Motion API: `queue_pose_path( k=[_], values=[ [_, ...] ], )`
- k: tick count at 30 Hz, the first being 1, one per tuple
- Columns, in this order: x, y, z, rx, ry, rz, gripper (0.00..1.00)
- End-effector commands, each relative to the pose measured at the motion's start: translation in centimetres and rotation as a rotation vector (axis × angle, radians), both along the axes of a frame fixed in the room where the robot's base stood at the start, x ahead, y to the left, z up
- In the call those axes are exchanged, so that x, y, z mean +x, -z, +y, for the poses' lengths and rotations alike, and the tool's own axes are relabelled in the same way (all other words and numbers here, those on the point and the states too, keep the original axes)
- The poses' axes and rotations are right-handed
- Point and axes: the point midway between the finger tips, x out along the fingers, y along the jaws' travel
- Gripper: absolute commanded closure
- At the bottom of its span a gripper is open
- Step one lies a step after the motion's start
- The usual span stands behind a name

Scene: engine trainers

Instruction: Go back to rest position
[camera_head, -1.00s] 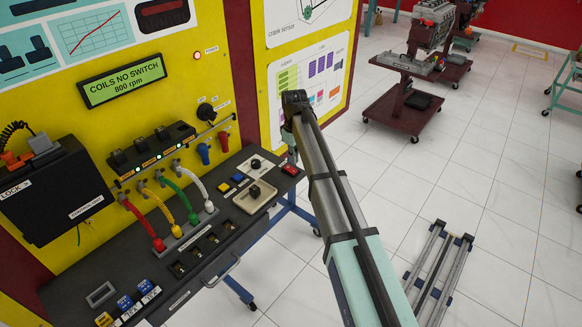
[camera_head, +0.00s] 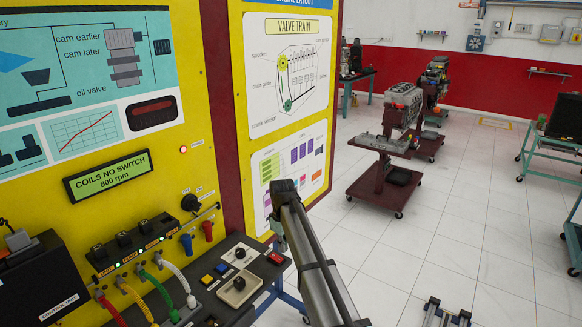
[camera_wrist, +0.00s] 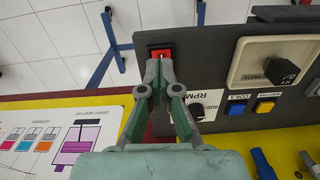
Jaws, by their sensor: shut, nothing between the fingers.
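My gripper (camera_wrist: 160,68) is shut and empty, with its fingertips together in the wrist view. The tips overlap the lower edge of the red rocker switch (camera_wrist: 161,52) at the corner of the dark console; I cannot tell whether they touch it. The fingers are mostly hidden behind the arm there.
The dark console (camera_head: 245,299) carries knobs, yellow and blue buttons and coloured cables. The display (camera_head: 108,175) reads "COILS NO SWITCH 800 rpm". An engine on a red trolley (camera_head: 376,190) stands behind right. The tiled floor right of my arm is largely clear.

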Motion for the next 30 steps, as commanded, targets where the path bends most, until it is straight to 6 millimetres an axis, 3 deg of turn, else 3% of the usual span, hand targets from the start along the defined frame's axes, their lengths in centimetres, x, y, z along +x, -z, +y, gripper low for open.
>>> queue_pose_path(
  k=[5,9,15,24,26,30],
  values=[
    [-5.4,6.5,-5.8,-0.002,0.176,0.004,1.00],
    [-11.3,12.2,-11.2,-0.002,0.374,0.004,1.00],
    [-19.6,18.0,-17.1,-0.001,0.638,0.002,1.00],
    [-30.0,22.2,-22.0,0.001,0.939,-0.002,1.00],
    [-29.9,24.1,-21.7,-0.012,0.926,0.025,1.00],
    [-32.5,27.2,-21.7,-0.043,0.922,0.085,1.00]
  ],
)
